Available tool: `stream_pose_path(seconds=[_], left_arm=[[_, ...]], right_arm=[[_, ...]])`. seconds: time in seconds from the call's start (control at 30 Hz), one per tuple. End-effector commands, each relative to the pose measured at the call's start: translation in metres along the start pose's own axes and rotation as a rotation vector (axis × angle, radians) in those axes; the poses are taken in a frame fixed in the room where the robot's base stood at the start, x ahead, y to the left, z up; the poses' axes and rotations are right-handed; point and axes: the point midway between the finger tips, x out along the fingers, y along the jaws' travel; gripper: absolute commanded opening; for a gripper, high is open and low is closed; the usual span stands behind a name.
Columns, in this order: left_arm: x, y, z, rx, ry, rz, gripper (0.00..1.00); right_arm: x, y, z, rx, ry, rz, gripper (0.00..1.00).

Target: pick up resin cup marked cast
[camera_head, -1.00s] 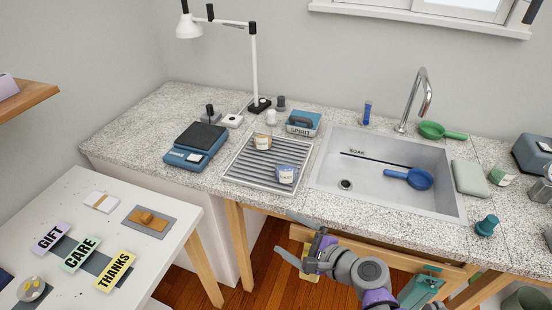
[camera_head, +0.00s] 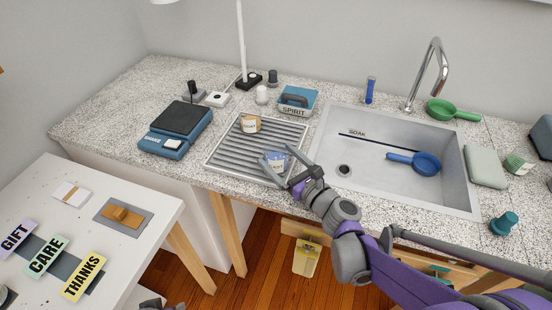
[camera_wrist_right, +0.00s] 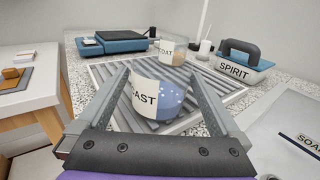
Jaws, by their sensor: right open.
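The resin cup marked CAST (camera_wrist_right: 160,98), with blue contents, stands upright on the ribbed drain rack (camera_head: 228,160). In the head view the cup (camera_head: 277,160) is at the rack's near right part, partly behind my gripper. My right gripper (camera_head: 276,170) is open, and in the right wrist view its two fingers (camera_wrist_right: 158,100) lie on either side of the cup. I cannot tell whether they touch it. A second cup with tan contents (camera_head: 250,124) stands farther back on the rack; its label in the wrist view ends in "OAT" (camera_wrist_right: 172,50). Part of my left gripper (camera_head: 152,302) may show at the bottom edge.
The sink (camera_head: 385,185) with a blue strainer (camera_head: 427,164) lies right of the rack. A blue scale (camera_head: 178,125) is to the left, and the SPIRIT container (camera_head: 297,101) is behind. A white lamp (camera_head: 241,45) stands at the back. The white table (camera_head: 150,195) is at left.

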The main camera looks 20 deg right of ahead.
Motion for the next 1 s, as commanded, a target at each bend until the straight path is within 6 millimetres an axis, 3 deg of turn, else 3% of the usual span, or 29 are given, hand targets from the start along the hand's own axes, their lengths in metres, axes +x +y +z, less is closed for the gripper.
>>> stream_pose_path(seconds=[0.37, 0.6, 1.0], left_arm=[[0.002, 0.0, 0.001, 0.0, -0.001, 0.0, 0.5], [0.002, 0.0, 0.001, 0.0, -0.001, 0.0, 0.5], [0.002, 0.0, 0.001, 0.0, -0.001, 0.0, 0.5]], right_arm=[[0.048, 0.0, 0.003, -0.001, 0.0, 0.001, 1.0], [0.05, -0.001, 0.004, -0.002, 0.0, 0.0, 1.0], [0.05, -0.001, 0.004, -0.002, 0.0, 0.0, 0.3]])
